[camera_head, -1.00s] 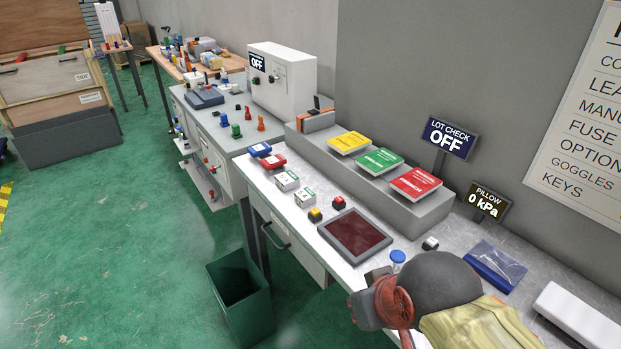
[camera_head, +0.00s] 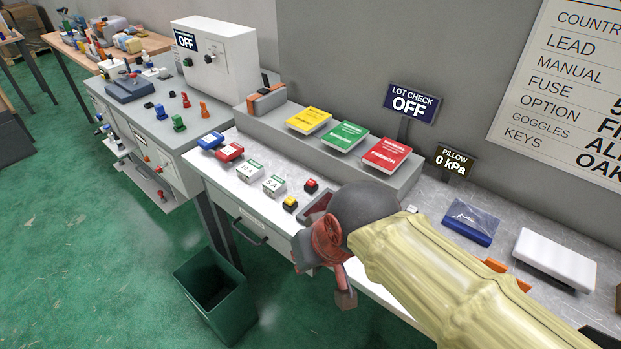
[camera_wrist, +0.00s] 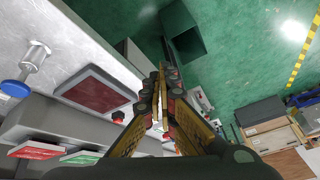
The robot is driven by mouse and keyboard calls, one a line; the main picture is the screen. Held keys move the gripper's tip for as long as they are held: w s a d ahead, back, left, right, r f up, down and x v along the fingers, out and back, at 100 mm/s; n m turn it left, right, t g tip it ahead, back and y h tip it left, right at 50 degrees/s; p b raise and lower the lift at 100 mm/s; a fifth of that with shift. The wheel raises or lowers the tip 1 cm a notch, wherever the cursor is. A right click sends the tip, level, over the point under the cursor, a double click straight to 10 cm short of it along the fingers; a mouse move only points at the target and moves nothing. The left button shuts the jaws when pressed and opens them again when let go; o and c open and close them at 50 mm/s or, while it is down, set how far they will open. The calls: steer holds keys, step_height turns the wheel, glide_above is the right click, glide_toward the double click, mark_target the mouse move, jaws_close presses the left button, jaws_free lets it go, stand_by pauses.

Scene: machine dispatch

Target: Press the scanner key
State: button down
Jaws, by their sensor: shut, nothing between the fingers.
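No label shows which part is the scanner key. Two small square keys stand at the upper left of a dark red framed pad (camera_head: 318,203): a yellow one (camera_head: 290,203) and a red one (camera_head: 311,185). My arm hides most of the pad in the head view. In the wrist view the whole pad (camera_wrist: 97,93) lies to the left of my gripper (camera_wrist: 163,72). My gripper is shut and empty, apart from the pad, with the bench edge and green floor behind its fingers.
Yellow, green and red booklets (camera_head: 344,136) lie on a grey step behind the pad. The LOT CHECK sign (camera_head: 411,103) reads OFF. White blocks (camera_head: 274,185) sit left of the keys. A blue pouch (camera_head: 470,222) lies right. A green bin (camera_head: 215,290) stands on the floor.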

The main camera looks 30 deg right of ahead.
steer(key=w+d+r+m+y+p, duration=0.15)
steer(key=w+r+m+p, duration=0.25)
steer(key=w+m+p, duration=0.4)
steer(key=w+d+r+m+y+p, duration=0.1)
steer(key=w+r+m+y+p, duration=0.25)
steer(key=w+m+p, duration=0.5)
steer(key=w+d+f+m+t+p, duration=0.1)
steer(key=w+d+m+p, duration=0.3)
steer(key=d+m, duration=0.4)
steer(key=w+d+f+m+t+h+p, duration=0.1)
steer(key=w+d+m+p, duration=0.4)
steer(key=m, duration=0.8)
steer(key=w+d+f, duration=0.1)
steer(key=d, duration=0.1)
steer(key=shift+d+f+m+t+h, duration=0.3)
steer(key=shift+d+m+t, duration=0.05)
steer(key=shift+t, duration=0.05)
steer(key=shift+f, duration=0.1)
steer(key=b, duration=0.7)
glide_above(313, 181)
step_height(313, 181, down, 8)
steer(key=shift+d+r, duration=0.1)
steer(key=shift+r, duration=0.1)
steer(key=shift+f, duration=0.45)
steer(key=shift+f+b, duration=0.15)
steer(key=shift+b, duration=0.15)
